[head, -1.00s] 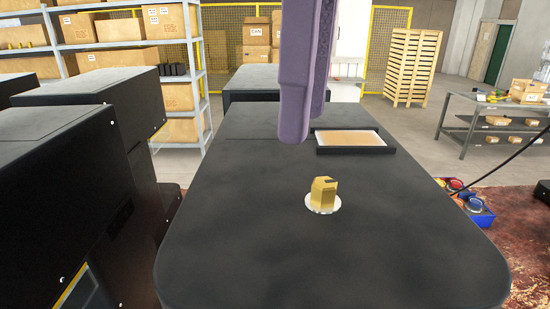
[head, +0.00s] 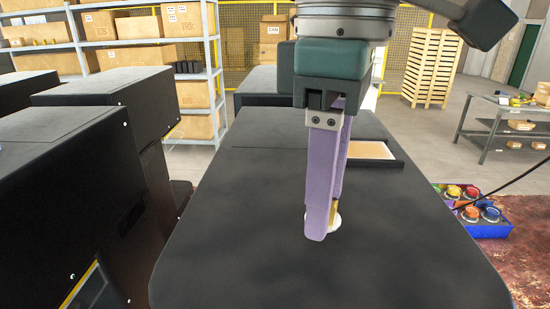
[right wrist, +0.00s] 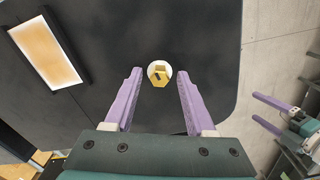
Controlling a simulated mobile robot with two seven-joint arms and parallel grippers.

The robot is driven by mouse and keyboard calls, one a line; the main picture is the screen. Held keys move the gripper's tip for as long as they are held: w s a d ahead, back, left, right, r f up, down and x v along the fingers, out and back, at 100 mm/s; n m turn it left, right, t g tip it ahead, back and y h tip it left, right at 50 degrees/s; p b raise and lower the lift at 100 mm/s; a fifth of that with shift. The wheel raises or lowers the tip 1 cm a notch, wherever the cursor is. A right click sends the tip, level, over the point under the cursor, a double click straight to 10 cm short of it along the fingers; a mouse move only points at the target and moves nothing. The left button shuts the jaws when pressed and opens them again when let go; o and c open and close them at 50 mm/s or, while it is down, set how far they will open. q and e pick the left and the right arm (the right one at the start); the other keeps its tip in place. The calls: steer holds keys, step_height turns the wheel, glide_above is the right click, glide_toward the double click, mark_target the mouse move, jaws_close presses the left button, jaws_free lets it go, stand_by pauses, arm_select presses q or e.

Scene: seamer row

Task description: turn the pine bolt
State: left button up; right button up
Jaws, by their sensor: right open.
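The pine bolt (right wrist: 158,78) is a yellow, faceted block with a dark notch, standing on a round white disc (head: 337,221) on the black top (head: 260,230). In the head view only a sliver of it shows behind my fingers. My right gripper (head: 325,222) points down at it with long purple fingers. In the right wrist view the fingers are spread, and the bolt shows in the gap near their tips, with space on both sides. I cannot tell whether the tips reach down beside it. My left gripper (right wrist: 253,106) shows at the right of the wrist view, fingers apart and empty.
A shallow black tray with a tan inside (head: 372,150) lies behind the bolt. Black machine housings (head: 60,200) stand at the left. A blue box with coloured round parts (head: 470,205) is at the right. The black top around the bolt is clear.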

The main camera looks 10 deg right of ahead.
steer(key=shift+c, duration=0.4)
jaws_close()
